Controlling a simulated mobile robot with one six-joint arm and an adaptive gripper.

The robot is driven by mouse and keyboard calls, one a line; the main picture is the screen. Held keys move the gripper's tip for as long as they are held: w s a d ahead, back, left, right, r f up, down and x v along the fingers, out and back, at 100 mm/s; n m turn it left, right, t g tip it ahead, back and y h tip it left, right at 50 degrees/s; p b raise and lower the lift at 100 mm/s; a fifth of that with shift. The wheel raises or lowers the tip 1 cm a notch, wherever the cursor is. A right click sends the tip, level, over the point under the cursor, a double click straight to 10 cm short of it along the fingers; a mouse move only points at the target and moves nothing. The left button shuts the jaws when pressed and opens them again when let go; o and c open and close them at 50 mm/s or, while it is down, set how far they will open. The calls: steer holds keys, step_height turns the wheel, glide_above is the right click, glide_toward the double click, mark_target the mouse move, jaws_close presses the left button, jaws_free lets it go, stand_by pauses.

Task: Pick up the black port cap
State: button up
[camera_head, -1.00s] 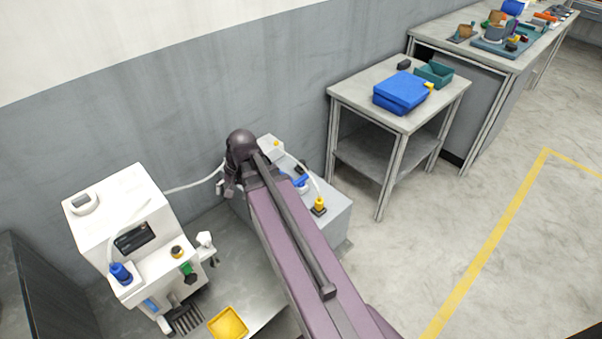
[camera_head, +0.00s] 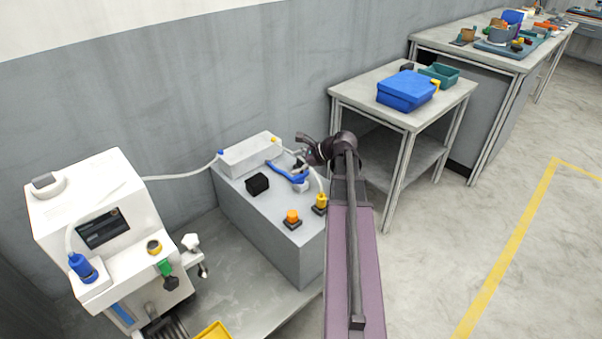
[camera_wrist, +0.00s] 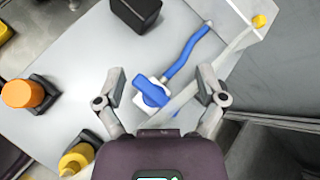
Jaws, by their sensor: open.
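A small black block, which looks like the black port cap (camera_head: 257,184), sits on top of the grey box (camera_head: 265,262) beside the white machine. In the wrist view the black cap (camera_wrist: 137,10) is at the top edge, partly cut off. My gripper (camera_head: 306,150) is over the right rear part of the grey box, to the right of the cap. In the wrist view my gripper (camera_wrist: 160,77) is open and empty. A blue valve handle (camera_wrist: 153,93) with a blue bar shows between and beyond its fingers. The cap lies beyond the fingertips, outside the jaws.
An orange knob (camera_head: 292,216) and a yellow plug (camera_head: 320,203) stand at the box's front right. A long white block (camera_head: 248,155) lies along its back. The white machine (camera_head: 90,210) is at left. A side table (camera_head: 365,95) holds a blue case (camera_head: 406,90).

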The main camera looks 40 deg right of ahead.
steer(key=s+d+f+m+t+b, duration=0.1)
steer(key=d+m, duration=0.1)
steer(key=d, duration=0.2)
steer(key=s+d+m+t+b, duration=0.1)
steer(key=d+m+b, duration=0.1)
steer(key=d, duration=0.2)
steer(key=s+d+f+m+t+h+b, duration=0.1)
steer(key=d+m+b, duration=0.1)
steer(key=d, duration=0.2)
steer(key=shift+s+d+f+m, duration=0.3)
steer(key=shift+s, duration=0.05)
steer(key=shift+s+d+t, duration=0.1)
steer(key=shift+d+t, duration=0.1)
steer(key=shift+t, duration=0.1)
steer(key=b, duration=0.3)
glide_toward(302, 158)
steer(key=x, duration=0.3)
steer(key=shift+a+f, duration=0.2)
steer(key=shift+f, duration=0.15)
steer(key=shift+x, duration=0.9)
steer(key=shift+r, duration=0.15)
steer(key=shift+b+x, duration=1)
steer(key=shift+x, duration=1.65)
steer(key=shift+r, duration=0.15)
